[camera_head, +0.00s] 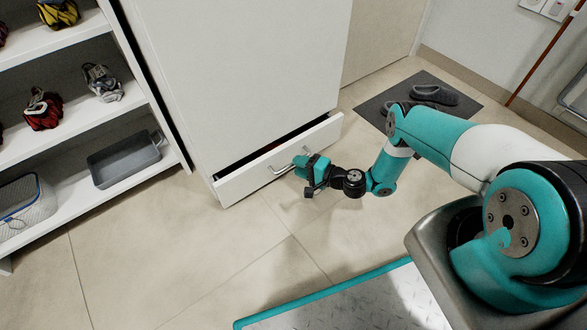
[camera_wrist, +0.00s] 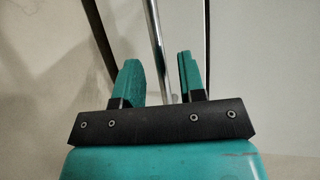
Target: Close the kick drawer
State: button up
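The kick drawer (camera_head: 240,184) is at the foot of a tall white cabinet (camera_head: 245,70). It stands partly out, with a dark gap behind its white front. A metal bar handle (camera_head: 281,168) is on the drawer front. My gripper (camera_head: 301,162) is at the right part of this handle. In the wrist view the two teal fingers (camera_wrist: 158,78) are apart. The shiny handle bar (camera_wrist: 157,45) runs between them, with space visible on both sides. I cannot tell whether the fingers reach around the bar or stop just in front of it.
An open white shelf (camera_head: 60,125) with a grey bin (camera_head: 125,160) and several small items stands left of the cabinet. A dark mat (camera_head: 455,115) with grey shoes (camera_head: 435,94) lies to the right. The tiled floor (camera_head: 180,250) before the drawer is clear.

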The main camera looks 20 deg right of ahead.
jog(key=shift+b+x, duration=0.45)
jog(key=shift+x, duration=0.95)
